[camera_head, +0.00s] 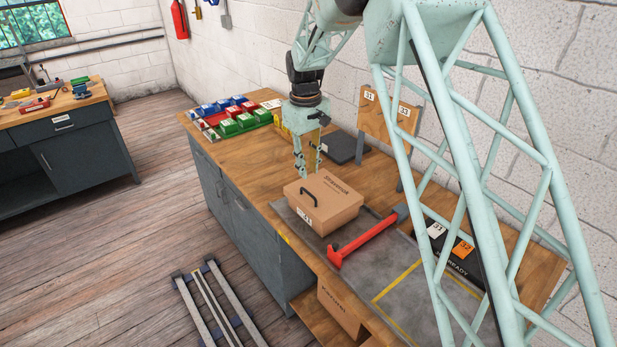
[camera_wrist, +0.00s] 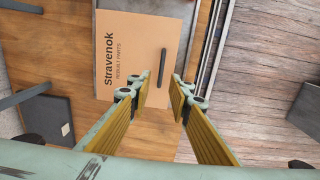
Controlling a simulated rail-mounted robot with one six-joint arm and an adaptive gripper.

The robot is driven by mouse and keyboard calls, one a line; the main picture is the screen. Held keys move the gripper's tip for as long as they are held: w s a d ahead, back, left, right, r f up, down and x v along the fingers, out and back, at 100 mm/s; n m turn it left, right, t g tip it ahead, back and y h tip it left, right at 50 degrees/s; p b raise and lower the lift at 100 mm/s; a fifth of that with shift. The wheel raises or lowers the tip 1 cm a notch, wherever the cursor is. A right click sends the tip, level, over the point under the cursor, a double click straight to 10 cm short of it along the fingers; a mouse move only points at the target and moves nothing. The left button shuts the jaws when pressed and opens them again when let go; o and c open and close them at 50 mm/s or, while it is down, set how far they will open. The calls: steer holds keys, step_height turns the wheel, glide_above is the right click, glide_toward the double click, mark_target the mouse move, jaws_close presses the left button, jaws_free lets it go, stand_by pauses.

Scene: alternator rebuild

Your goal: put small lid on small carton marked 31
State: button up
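The small carton (camera_head: 335,222) is brown cardboard, with a white tag on its front that appears to read 31. Its brown lid (camera_head: 322,190), printed "Stravenok", lies on top and appears seated; the fit along the far sides is hidden. A black bar handle (camera_head: 307,196) stands on the lid. In the wrist view the lid (camera_wrist: 133,45) and handle (camera_wrist: 162,68) show beyond the fingertips. My gripper (camera_head: 306,172) is above and behind the carton, apart from the handle. Its two fingers (camera_wrist: 162,88) are spread with nothing between them.
A red bar-shaped tool (camera_head: 365,240) lies right of the carton on the grey mat (camera_head: 395,275). A dark flat slab (camera_head: 345,147) and a wooden tag board (camera_head: 390,115) stand behind. Coloured bins (camera_head: 235,122) fill the bench's far left. Another carton (camera_head: 340,308) sits below the bench top.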

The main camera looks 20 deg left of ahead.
steer(key=shift+r, duration=1)
steer(key=shift+r, duration=0.1)
